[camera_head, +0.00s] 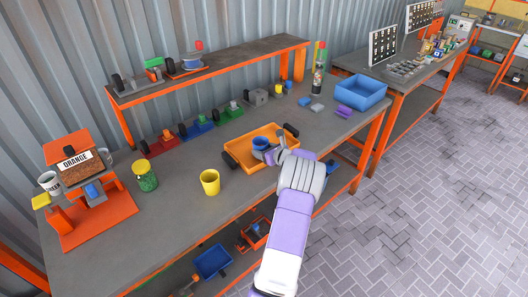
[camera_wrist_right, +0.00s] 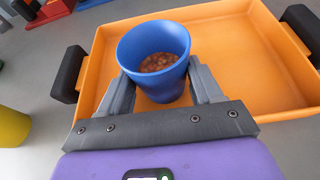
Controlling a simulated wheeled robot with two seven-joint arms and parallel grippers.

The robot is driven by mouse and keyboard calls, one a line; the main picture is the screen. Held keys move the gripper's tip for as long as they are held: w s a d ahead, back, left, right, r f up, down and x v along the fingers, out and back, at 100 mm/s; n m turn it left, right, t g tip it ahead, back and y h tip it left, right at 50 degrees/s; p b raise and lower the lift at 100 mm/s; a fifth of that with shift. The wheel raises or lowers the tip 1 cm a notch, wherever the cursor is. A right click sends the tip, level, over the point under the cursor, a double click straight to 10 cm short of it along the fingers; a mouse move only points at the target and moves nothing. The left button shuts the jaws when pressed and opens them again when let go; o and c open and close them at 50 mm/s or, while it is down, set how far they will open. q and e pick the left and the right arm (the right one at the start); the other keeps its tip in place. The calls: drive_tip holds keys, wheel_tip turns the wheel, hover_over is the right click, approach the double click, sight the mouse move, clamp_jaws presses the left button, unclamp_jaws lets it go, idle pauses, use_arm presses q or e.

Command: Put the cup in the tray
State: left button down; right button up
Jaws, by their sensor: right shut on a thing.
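A blue cup (camera_wrist_right: 154,62) with brown bits inside is between the fingers of my right gripper (camera_wrist_right: 155,92), which is shut on it. The cup is upright over the orange tray (camera_wrist_right: 235,55), near its front left part. I cannot tell whether its base touches the tray floor. In the head view the blue cup (camera_head: 261,143) and my right gripper (camera_head: 271,152) are over the orange tray (camera_head: 240,154) with black handles. The rest of the tray shows empty. My left gripper is not in view.
A blue bin (camera_head: 360,92) and a purple item (camera_head: 344,111) are to the right.

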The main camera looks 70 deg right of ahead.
drive_tip(key=shift+r, duration=0.15)
drive_tip(key=o, duration=1.2)
drive_tip(key=shift+s+a+r, duration=0.1)
drive_tip(key=shift+s, duration=0.05)
drive_tip(key=v, duration=1.1)
drive_tip(key=shift+s+a+p, duration=0.25)
drive_tip(key=shift+p, duration=0.15)
